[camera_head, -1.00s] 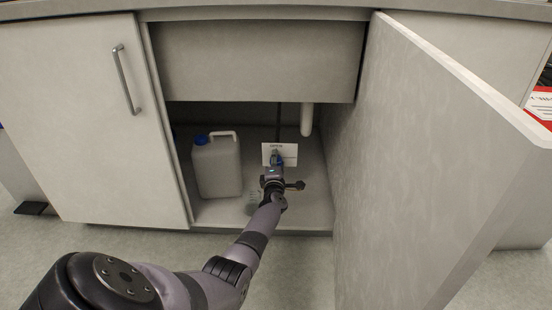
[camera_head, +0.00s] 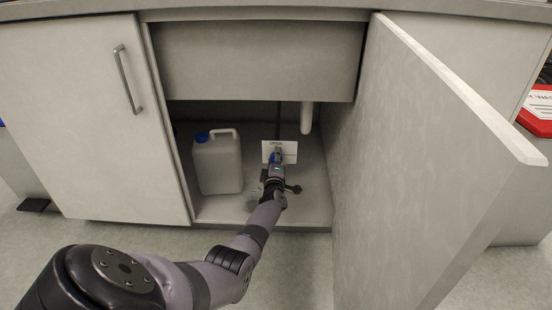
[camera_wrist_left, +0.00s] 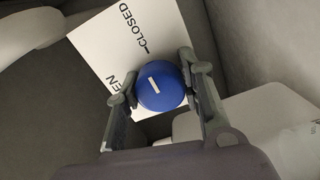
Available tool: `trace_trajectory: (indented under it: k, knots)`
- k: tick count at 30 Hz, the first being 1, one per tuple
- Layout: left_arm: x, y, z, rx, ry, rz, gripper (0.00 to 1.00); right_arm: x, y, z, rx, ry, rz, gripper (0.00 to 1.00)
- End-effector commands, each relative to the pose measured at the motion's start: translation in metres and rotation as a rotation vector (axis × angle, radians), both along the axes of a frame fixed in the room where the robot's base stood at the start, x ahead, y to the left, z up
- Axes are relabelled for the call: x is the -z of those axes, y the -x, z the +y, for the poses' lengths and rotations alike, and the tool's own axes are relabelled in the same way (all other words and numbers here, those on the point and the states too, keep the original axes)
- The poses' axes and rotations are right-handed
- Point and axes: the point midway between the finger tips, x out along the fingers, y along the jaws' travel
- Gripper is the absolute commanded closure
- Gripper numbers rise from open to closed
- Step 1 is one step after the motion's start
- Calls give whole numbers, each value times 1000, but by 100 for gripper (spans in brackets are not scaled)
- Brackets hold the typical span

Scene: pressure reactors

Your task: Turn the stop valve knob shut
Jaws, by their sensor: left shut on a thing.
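The stop valve knob (camera_wrist_left: 165,97) is round and blue with a short white mark on its face. My left gripper (camera_wrist_left: 158,85) has one finger on each side of it and is shut on it. A white label (camera_wrist_left: 105,48) behind the knob reads CLOSED, with part of OPEN showing below. The white mark points up-left, roughly toward the dash beside CLOSED; I cannot tell whether they line up exactly. In the head view my left gripper (camera_head: 276,160) reaches into the cabinet in front of the label (camera_head: 289,151) and mostly hides the knob. My right gripper is not in view.
A whitish jug (camera_head: 218,168) with a blue cap stands left of my arm inside the cabinet. A white pipe (camera_head: 307,118) hangs at the back. The open cabinet door (camera_head: 430,170) bounds the right, and the closed door (camera_head: 90,120) the left.

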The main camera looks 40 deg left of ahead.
Motion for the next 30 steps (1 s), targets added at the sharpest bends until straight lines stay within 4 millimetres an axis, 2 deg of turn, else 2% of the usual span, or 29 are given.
trace_trajectory:
  k: [5,6,15,25,30]
  knots:
    - [1,0,0,2,-1,3,93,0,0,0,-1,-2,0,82]
    - [1,0,0,2,-1,3,64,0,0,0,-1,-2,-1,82]
    - [0,0,0,1,0,2,44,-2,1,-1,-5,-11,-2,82]
    - [0,0,-1,1,1,0,44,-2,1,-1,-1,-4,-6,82]
    - [2,6,-8,2,4,-2,44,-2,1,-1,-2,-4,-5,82]
